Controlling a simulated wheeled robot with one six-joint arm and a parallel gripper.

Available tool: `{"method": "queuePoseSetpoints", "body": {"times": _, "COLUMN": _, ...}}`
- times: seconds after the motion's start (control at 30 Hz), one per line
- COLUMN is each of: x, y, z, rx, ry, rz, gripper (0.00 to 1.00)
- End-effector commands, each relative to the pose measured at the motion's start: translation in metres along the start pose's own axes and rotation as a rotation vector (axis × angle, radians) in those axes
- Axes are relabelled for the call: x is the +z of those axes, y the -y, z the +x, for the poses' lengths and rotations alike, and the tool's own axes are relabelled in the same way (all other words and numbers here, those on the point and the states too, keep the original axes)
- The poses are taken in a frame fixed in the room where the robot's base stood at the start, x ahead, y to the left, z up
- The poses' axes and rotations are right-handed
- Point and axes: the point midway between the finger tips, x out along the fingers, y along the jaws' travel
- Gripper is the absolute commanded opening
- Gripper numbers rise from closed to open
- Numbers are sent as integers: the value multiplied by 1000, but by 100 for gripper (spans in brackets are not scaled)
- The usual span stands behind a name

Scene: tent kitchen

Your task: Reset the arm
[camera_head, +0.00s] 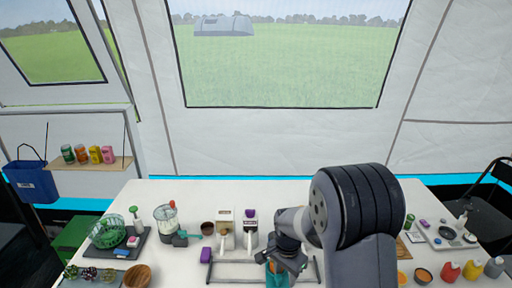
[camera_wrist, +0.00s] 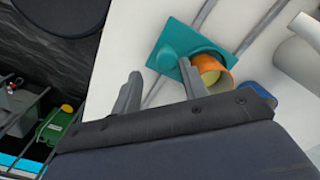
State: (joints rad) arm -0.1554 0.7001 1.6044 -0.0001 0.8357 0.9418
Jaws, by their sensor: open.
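My gripper (camera_wrist: 162,90) is open in the wrist view, its two grey fingers apart with nothing between them. Just beyond the fingertips lie a teal board (camera_wrist: 172,62) and an orange cup (camera_wrist: 211,72) with something yellowish inside. In the head view my arm reaches down over the front middle of the white table (camera_head: 165,192). My gripper (camera_head: 284,262) is small there and partly covers the teal and orange things beneath it.
Two dispenser-like boxes (camera_head: 225,230) stand behind my gripper. A wooden bowl (camera_head: 138,275) is at the front left.

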Motion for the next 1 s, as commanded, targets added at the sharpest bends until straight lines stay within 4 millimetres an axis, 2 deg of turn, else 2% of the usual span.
{"method": "queuePoseSetpoints", "body": {"times": 0.2, "x": -9, "y": -10, "z": 0, "rx": 2, "ry": 1, "rz": 0, "gripper": 41}}
{"method": "queuePoseSetpoints", "body": {"times": 0.53, "x": -9, "y": -11, "z": 0, "rx": 3, "ry": 2, "rz": -1, "gripper": 41}}
{"method": "queuePoseSetpoints", "body": {"times": 0.67, "x": -4, "y": -6, "z": 0, "rx": 3, "ry": 2, "rz": -4, "gripper": 41}}
{"method": "queuePoseSetpoints", "body": {"times": 0.83, "x": 14, "y": 11, "z": 1, "rx": 2, "ry": 2, "rz": -7, "gripper": 41}}
{"method": "queuePoseSetpoints", "body": {"times": 1.0, "x": 13, "y": 13, "z": -37, "rx": -3, "ry": -2, "rz": -1, "gripper": 41}}
